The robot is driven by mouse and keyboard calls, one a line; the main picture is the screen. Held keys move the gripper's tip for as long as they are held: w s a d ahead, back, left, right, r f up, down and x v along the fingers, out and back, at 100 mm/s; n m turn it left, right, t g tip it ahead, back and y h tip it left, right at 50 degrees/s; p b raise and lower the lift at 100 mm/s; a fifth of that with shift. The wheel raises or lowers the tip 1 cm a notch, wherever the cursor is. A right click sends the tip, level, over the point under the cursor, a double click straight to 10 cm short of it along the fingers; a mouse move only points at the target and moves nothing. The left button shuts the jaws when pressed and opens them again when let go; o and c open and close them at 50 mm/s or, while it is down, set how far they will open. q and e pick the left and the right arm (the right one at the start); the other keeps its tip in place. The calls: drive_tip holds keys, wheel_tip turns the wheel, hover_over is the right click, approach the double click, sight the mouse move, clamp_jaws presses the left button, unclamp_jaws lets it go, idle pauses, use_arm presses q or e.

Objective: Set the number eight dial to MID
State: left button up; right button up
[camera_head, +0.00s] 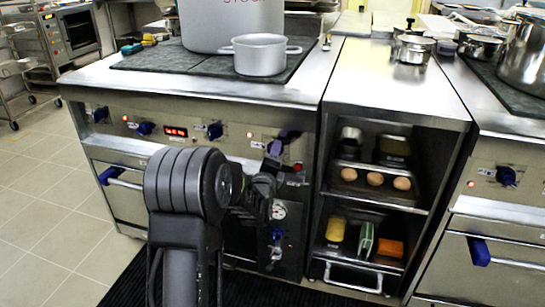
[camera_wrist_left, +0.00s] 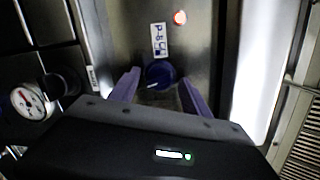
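In the left wrist view, a round blue dial (camera_wrist_left: 160,74) sits on the steel panel beside a white label plate (camera_wrist_left: 158,40) with small dark markings. I take it for the number eight dial, but the lettering is too small to read surely. A pale mark shows at its lower edge. My left gripper (camera_wrist_left: 160,92) is open, its purple fingers on either side of the dial; I cannot tell whether they touch it. In the head view, my left gripper (camera_head: 282,143) is at the stove front's right end, largely hiding the dial. My right gripper is not in view.
Other blue dials (camera_head: 215,130) and a red display (camera_head: 176,132) line the stove front. A pressure gauge (camera_head: 279,211) is below my gripper. A small pot (camera_head: 260,54) stands on the stove top. A shelf unit with eggs (camera_head: 375,179) is to the right.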

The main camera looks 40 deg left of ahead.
use_arm(q)
drive_tip(key=shift+s+d, duration=0.1)
drive_tip(key=shift+s, duration=0.05)
drive_tip(key=p+v, duration=0.1)
drive_tip(key=v, duration=0.6)
drive_tip(key=shift+s+d+p, duration=0.15)
drive_tip(key=shift+s+p, duration=0.05)
drive_tip(key=shift+p, duration=0.2)
idle(0.3)
